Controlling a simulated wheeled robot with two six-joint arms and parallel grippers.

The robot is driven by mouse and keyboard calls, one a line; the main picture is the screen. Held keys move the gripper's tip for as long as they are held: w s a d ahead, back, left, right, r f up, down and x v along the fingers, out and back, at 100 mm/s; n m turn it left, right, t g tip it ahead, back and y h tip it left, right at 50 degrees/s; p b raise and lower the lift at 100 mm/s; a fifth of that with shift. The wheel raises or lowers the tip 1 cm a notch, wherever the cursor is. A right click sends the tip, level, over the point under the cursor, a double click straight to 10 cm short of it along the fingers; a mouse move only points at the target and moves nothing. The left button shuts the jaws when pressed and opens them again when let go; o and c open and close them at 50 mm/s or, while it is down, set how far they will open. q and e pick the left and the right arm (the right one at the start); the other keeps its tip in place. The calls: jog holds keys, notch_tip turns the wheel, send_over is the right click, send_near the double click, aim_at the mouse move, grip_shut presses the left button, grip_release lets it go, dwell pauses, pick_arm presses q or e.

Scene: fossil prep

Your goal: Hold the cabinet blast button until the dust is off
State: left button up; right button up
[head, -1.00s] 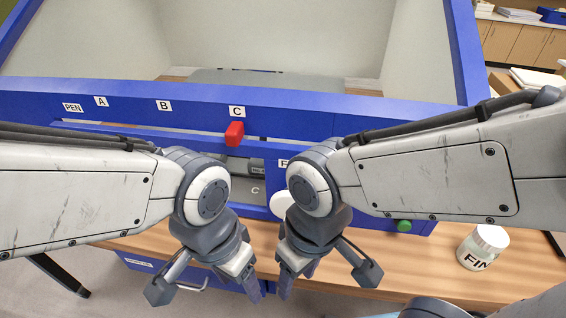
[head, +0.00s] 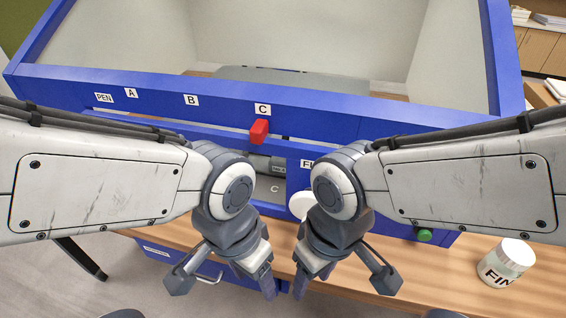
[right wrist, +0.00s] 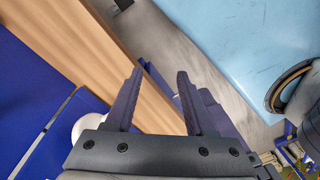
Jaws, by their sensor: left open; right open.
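The blue cabinet (head: 330,120) has a large pale, open-looking interior and front labels PEN, A, B and C. A red lever-like piece (head: 259,131) sits below label C. A green round button (head: 424,235) is on its lower front at right, clear of both grippers. My left gripper (head: 268,284) is open and empty, pointing down in front of the cabinet. My right gripper (head: 309,276) is open and empty close beside it; its spread fingers (right wrist: 158,80) also show in the right wrist view. I cannot make out any dust.
A white jar (head: 506,263) with a label starting "FIN" stands on the wooden bench (head: 455,275) at right. A white round thing (head: 301,204) is partly hidden behind my right arm. A blue drawer (head: 185,262) is below the bench. The bench between button and jar is clear.

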grip_shut()
dwell(1.5)
